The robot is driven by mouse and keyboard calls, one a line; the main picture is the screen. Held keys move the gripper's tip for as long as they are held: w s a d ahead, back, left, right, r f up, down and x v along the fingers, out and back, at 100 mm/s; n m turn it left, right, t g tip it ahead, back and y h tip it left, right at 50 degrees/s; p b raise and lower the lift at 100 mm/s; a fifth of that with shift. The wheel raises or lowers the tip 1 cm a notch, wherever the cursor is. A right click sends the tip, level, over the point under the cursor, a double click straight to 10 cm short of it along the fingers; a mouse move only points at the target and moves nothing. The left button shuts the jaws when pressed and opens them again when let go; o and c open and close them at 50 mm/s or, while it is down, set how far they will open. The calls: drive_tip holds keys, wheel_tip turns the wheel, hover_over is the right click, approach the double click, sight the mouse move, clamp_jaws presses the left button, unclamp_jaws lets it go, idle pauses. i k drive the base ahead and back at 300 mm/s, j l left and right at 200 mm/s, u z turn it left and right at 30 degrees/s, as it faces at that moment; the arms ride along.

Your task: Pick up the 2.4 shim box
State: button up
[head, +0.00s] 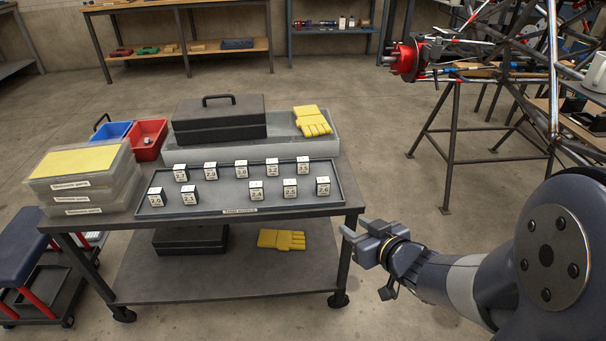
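The 2.4 shim box (256,191) is a small dark cube with white labelled faces. It stands upright in the front row of a shallow grey tray (222,203) on the cart top. The 2.5 box (290,188) stands to its right, and a wide gap lies to its left before the 2.1 box (189,196). My gripper (350,239) is off the right front corner of the cart, apart from the tray and boxes. Its fingers are seen at an angle, so their opening is unclear.
A back row of similar boxes (241,169) stands behind. A black case (220,120) and yellow gloves (312,121) lie behind the tray. Stacked clear bins (82,178) stand at left. A tube chassis on trestles (455,140) is at right. Floor between is clear.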

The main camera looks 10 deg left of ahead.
sight(256, 188)
drive_tip(key=j+z, duration=0.25)
drive_tip(key=j, duration=0.45)
drive_tip(key=j+z, duration=0.2)
drive_tip(key=j, duration=0.5)
drive_tip(key=k+j+z, duration=0.1)
drive_tip(key=j+z, duration=0.15)
drive_tip(key=j, duration=0.4)
